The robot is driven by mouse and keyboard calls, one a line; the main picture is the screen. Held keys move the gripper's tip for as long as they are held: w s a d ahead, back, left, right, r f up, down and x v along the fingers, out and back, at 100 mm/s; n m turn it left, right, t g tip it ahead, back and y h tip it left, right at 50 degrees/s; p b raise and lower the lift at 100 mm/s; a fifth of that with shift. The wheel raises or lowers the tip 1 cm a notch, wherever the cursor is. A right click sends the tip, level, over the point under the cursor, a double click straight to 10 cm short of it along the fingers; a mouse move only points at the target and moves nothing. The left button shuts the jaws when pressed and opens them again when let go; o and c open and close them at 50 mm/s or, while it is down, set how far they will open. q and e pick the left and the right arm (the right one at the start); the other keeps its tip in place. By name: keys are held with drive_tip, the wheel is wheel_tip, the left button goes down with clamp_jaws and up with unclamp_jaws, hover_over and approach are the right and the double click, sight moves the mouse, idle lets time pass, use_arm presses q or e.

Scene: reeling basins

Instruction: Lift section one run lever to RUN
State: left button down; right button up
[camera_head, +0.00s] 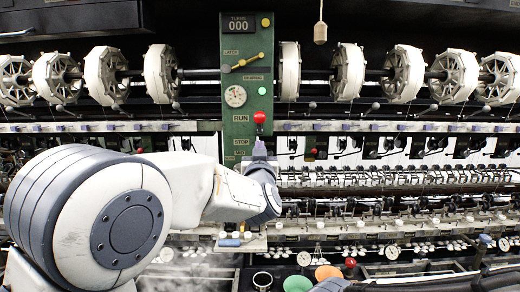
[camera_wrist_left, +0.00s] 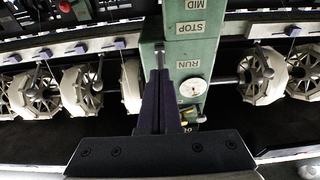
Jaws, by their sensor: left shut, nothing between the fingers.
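The green control panel (camera_head: 239,75) stands in the middle of the head view. The run lever's red ball knob (camera_head: 260,117) is on its right side, level with the RUN label (camera_head: 240,117) and above the STOP label (camera_head: 241,141). My left gripper (camera_head: 259,147) is just below the knob, pointing up, with its fingers shut and empty. In the left wrist view the shut fingers (camera_wrist_left: 158,90) lie in front of the panel (camera_wrist_left: 205,48), whose labels appear upside down. The red knob does not show there. I cannot tell whether the fingertips touch the lever.
White reels (camera_head: 105,75) line both sides of the panel, with rows of small levers and thread guides below. A wooden toggle (camera_head: 320,32) hangs from a cord above. An orange bowl (camera_head: 328,272) and a green bowl (camera_head: 297,284) are at the bottom.

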use_arm(q)
drive_tip(key=s+f+b, duration=0.4)
drive_tip(key=s+b, duration=0.1)
drive_tip(key=s, duration=1)
drive_tip(key=shift+s+b, duration=0.3)
drive_tip(key=shift+s, duration=0.05)
idle(0.9)
